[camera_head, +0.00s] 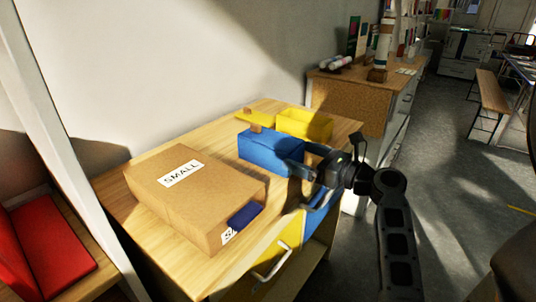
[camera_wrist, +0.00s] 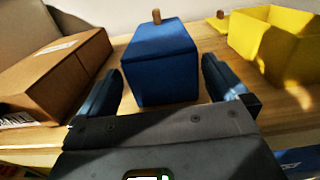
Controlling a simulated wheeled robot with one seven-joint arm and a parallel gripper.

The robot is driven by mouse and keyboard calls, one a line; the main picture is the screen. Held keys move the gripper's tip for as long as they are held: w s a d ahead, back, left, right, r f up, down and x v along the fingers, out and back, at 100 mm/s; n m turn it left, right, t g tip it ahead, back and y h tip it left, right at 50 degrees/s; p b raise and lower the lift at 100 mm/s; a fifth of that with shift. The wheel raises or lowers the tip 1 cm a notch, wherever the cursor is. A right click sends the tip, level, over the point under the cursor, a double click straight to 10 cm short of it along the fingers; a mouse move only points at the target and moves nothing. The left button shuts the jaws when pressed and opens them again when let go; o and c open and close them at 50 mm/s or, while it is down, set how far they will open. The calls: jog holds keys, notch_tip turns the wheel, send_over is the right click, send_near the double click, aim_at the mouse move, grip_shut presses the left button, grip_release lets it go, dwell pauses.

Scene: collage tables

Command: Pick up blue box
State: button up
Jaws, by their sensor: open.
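The blue box (camera_head: 268,150) stands on the wooden table, behind and to the right of a large cardboard box. It has a closed blue lid with a small wooden knob. In the wrist view the blue box (camera_wrist: 160,65) is straight ahead, between and just beyond my two fingers. My gripper (camera_head: 302,158) comes in from the right at about the box's height. In the wrist view my gripper (camera_wrist: 168,88) is open, with one finger on each side of the box's near face and nothing held.
A cardboard box (camera_head: 185,195) marked SMALL lies left of the blue box, with a dark blue item (camera_head: 244,216) at its front. An open yellow box (camera_head: 304,125) stands behind right, its lid (camera_head: 254,117) beside it. The wooden table (camera_head: 165,270) has bare room in front.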

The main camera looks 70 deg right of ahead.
aim_at(281, 141)
jog(key=shift+f+x, duration=0.2)
jog(key=shift+x, duration=3.45)
jog(key=c, duration=0.7)
jog(key=shift+r, duration=0.1)
jog(key=shift+r+p, duration=0.3)
jog(key=shift+r, duration=1.8)
jog(key=s+d+r+p, duration=0.1)
jog(key=s+d+r, duration=0.4)
jog(key=s, duration=0.5)
jog(key=shift+s+d+r, duration=0.25)
jog(key=shift+r, duration=0.6)
